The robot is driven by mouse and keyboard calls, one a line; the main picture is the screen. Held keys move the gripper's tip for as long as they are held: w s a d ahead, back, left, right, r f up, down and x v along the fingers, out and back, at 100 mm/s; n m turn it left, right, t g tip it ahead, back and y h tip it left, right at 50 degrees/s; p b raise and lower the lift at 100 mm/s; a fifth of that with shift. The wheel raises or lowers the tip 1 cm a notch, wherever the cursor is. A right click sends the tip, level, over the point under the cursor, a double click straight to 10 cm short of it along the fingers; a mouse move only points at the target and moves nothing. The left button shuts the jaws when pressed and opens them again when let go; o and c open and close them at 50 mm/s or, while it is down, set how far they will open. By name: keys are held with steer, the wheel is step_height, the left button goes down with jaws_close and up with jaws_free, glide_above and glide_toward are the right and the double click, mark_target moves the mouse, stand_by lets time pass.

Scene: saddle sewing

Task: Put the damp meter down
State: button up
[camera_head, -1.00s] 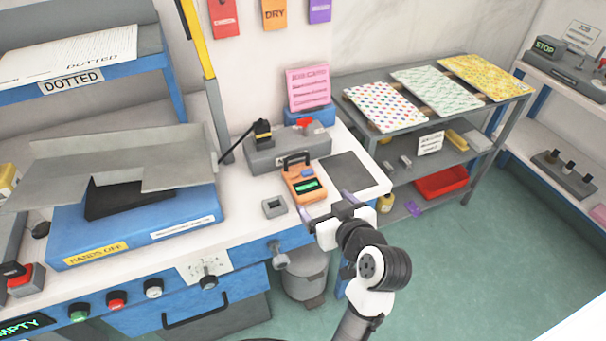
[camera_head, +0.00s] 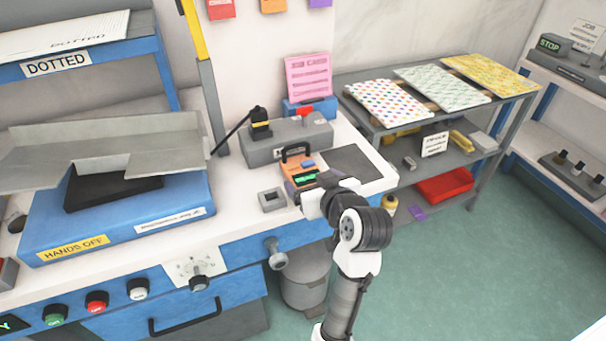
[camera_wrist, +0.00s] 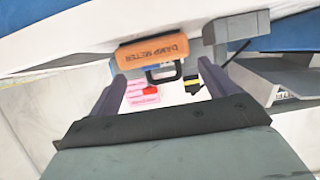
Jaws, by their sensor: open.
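The orange damp meter (camera_head: 299,170) stands on the white worktop, with a dark handle on top and a lit green display on its face. In the wrist view the damp meter (camera_wrist: 152,52) shows its label and handle beyond and between my fingertips. My gripper (camera_head: 305,195) is at the near side of the meter, and the arm hides part of its fingers in the head view. In the wrist view my gripper (camera_wrist: 160,85) has its two fingers spread wide apart with nothing between them. I cannot tell exactly how far the fingertips are from the meter.
A grey box (camera_head: 290,143) with a black-and-yellow probe stands behind the meter. A small grey square holder (camera_head: 271,199) sits to its left. A dark grey pad (camera_head: 352,163) lies to its right, bare. A pink card (camera_head: 308,77) stands at the back. A blue machine base (camera_head: 120,222) fills the left.

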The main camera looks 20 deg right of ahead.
mark_target(304, 171)
steer(key=shift+p+x, duration=0.75)
steer(key=shift+x, duration=2.3)
steer(key=shift+s+d, duration=0.1)
steer(key=shift+d, duration=0.05)
steer(key=c, duration=0.9)
steer(key=shift+c, duration=0.5)
steer(key=shift+r, duration=0.15)
